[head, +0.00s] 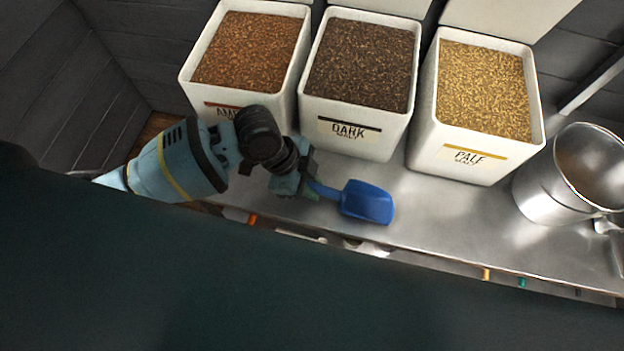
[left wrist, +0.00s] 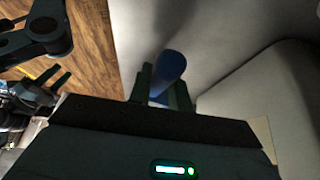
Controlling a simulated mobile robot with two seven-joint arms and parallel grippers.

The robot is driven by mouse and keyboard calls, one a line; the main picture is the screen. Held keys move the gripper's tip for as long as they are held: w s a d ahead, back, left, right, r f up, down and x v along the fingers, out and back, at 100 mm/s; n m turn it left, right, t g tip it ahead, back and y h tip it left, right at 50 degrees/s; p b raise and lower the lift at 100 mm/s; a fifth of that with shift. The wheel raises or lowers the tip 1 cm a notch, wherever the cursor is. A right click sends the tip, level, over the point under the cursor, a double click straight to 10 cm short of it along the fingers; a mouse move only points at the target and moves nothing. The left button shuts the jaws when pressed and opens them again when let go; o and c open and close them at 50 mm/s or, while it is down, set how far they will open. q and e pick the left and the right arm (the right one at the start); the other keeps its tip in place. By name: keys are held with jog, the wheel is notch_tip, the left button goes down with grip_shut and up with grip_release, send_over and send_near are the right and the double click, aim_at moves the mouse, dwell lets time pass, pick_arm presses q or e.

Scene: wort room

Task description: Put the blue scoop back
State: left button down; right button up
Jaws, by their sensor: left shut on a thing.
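The blue scoop (head: 367,202) is in my left gripper (head: 308,184), in front of the dark malt bin, above or on the steel counter; I cannot tell if it touches. Its bowl points right and its handle runs left into the jaws. In the left wrist view, my left gripper (left wrist: 160,92) is shut on the scoop's blue handle (left wrist: 170,66), with a finger on each side. The scoop's bowl is not clear in that view. My right gripper cannot be made out in the head view.
White bins of amber malt (head: 248,50), dark malt (head: 361,65) and pale malt (head: 484,92) line the steel counter (head: 440,215). A metal pot (head: 575,175) stands at the right. Coloured tabs show along the front edge. A large dark shape covers the lower picture.

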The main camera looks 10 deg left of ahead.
pick_arm(q)
jog(key=shift+f, duration=0.3)
jog(key=c, duration=1.2)
grip_release()
jog(key=shift+c, duration=0.2)
jog(key=shift+o, duration=0.2)
jog(key=shift+p+v, duration=0.65)
jog(key=shift+v, duration=3.3)
